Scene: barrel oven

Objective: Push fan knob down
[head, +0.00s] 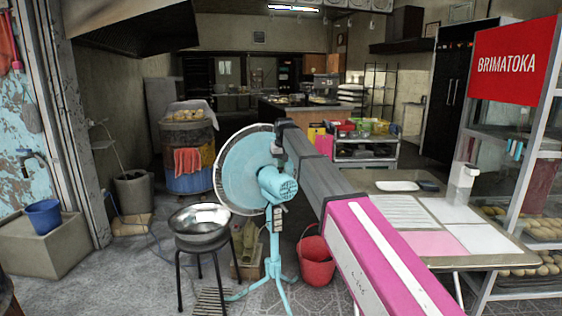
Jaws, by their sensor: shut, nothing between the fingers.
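A light-blue standing fan (240,165) is in the middle of the head view, its round guard facing left and its motor housing (283,186) to the right. My arm reaches forward from the lower right, and my gripper (277,158) is at its far end, just above the motor housing. The gripper is small here and looks shut and empty. I cannot make out the fan knob clearly near the fingertips, nor tell whether they touch it. A small control box sits on the stand below the housing.
A metal bowl (201,219) rests on a black stool left of the fan. A table (498,262) with trays is at the right, beside a glass display case. Open floor lies at the left front.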

